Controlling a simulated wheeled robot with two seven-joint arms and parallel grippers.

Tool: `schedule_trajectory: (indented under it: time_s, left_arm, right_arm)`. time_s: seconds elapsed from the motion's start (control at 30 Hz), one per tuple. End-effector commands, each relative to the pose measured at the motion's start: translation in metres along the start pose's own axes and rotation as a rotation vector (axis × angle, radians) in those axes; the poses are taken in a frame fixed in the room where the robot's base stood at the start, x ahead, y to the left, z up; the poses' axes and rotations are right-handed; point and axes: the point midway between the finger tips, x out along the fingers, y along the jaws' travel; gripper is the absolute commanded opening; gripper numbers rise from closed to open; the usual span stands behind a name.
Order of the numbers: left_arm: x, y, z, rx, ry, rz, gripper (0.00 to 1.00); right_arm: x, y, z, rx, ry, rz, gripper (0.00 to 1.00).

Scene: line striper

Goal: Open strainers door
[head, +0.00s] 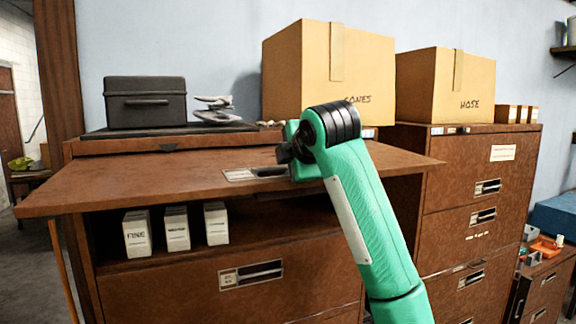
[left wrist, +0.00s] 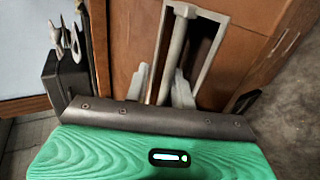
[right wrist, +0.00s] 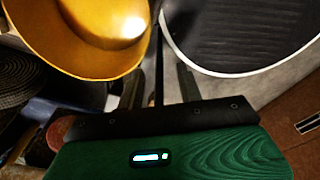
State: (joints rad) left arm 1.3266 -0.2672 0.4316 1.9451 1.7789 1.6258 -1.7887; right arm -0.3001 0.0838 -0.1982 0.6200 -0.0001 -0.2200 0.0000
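The strainers door seems to be the brown wooden panel (head: 130,185) at the top of the left cabinet. It stands out roughly level, above an open compartment with three white boxes (head: 176,229), one marked FINE. Its recessed handle (head: 238,175) is on its upper face and shows large in the left wrist view (left wrist: 205,75). My left gripper (head: 284,158) is at this handle. In the left wrist view the grey handle bar lies between its two fingers (left wrist: 162,88); whether they clamp it is unclear. My right gripper (right wrist: 160,88) is open and empty, outside the head view.
A black case (head: 146,103) and a grey clamp-like item (head: 217,110) lie on the cabinet top. Cardboard boxes (head: 300,75) (head: 440,85) stand behind my arm. A drawer cabinet (head: 465,185) is at right.

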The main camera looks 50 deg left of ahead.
Motion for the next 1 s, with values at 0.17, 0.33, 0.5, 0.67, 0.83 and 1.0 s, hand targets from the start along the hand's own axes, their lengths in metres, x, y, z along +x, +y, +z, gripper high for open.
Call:
schedule_trajectory:
  time_s: [0.17, 0.33, 0.5, 0.67, 0.83, 1.0]
  left_arm:
    - [-0.007, 0.0, 0.001, 0.0, -0.001, 0.0, 0.26]
    - [-0.036, 0.001, 0.001, 0.001, -0.004, 0.0, 0.26]
    - [-0.076, 0.001, 0.001, 0.0, -0.004, 0.0, 0.26]
    - [-0.108, 0.001, 0.0, -0.001, -0.002, 0.0, 0.26]
    - [-0.129, 0.001, 0.0, 0.0, 0.001, 0.0, 0.26]
    - [-0.136, 0.0, 0.0, 0.0, 0.001, -0.001, 0.26]
  right_arm:
    - [0.0, -0.002, -0.001, 0.0, 0.001, -0.002, 0.36]
    - [-0.002, -0.005, -0.002, 0.001, 0.002, -0.005, 0.36]
    - [-0.005, -0.009, -0.003, 0.001, 0.003, -0.01, 0.36]
    - [-0.008, -0.008, -0.003, 0.0, 0.002, -0.009, 0.36]
    - [-0.008, -0.005, -0.002, -0.001, 0.002, -0.006, 0.36]
    - [-0.008, -0.004, -0.002, -0.001, 0.001, -0.004, 0.36]
